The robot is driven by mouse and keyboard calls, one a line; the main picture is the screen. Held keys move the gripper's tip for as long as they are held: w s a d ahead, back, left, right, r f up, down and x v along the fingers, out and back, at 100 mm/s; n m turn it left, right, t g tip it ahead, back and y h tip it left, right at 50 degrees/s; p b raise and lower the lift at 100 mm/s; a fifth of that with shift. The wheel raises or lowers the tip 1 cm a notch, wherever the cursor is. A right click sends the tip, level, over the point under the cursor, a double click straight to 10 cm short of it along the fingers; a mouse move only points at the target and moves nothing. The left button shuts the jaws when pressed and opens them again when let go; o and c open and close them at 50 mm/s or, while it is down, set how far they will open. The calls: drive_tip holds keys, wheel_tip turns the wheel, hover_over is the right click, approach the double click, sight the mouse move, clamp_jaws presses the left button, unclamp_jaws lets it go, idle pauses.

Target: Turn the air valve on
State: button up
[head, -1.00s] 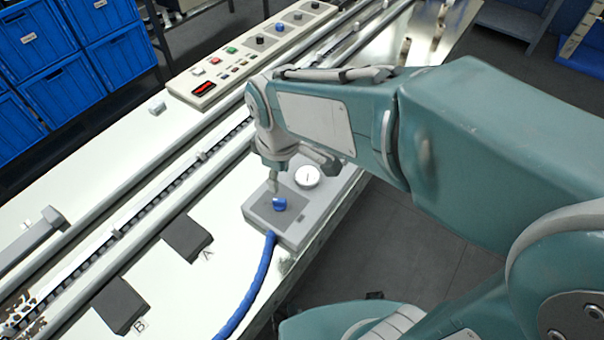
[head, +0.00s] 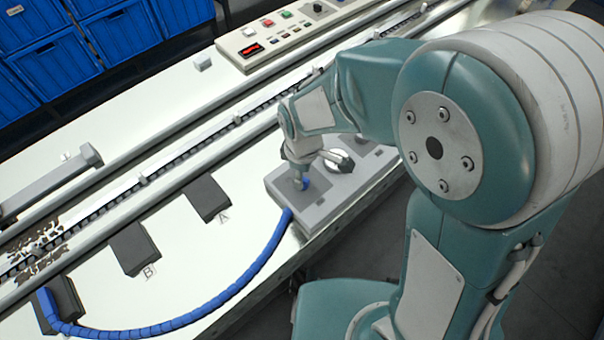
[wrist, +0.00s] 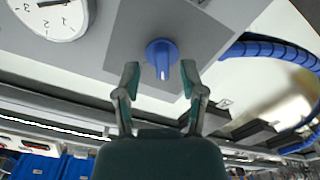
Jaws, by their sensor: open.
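The air valve is a blue knob (wrist: 162,56) on a dark grey square of a light grey box. In the wrist view it sits just beyond and between the two fingertips of my gripper (wrist: 161,72). The fingers are apart, one on each side of the knob, and I see no contact. The grey valve box (head: 312,214) lies on the table's near edge. A white round gauge (wrist: 50,14) is beside the knob.
A blue segmented hose (head: 240,280) runs from the box across the table. Dark blocks marked A (head: 207,197) and B (head: 134,249) lie left of the box. A control panel (head: 262,42) with buttons stands at the back. Blue crates (head: 50,55) are at the far left.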

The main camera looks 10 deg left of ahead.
drive_tip(key=shift+a+f, duration=0.2)
drive_tip(key=shift+f, duration=0.4)
drive_tip(key=shift+a+f, duration=0.1)
drive_tip(key=shift+a, duration=0.25)
drive_tip(key=shift+d, duration=0.2)
clamp_jaws()
drive_tip(key=shift+m, duration=0.4)
drive_tip(key=m, duration=0.5)
drive_tip(key=shift+w+d+m, duration=0.15)
drive_tip(key=shift+m, duration=0.15)
drive_tip(key=m, duration=0.5)
drive_tip(key=shift+d, duration=0.2)
drive_tip(key=shift+m, duration=0.3)
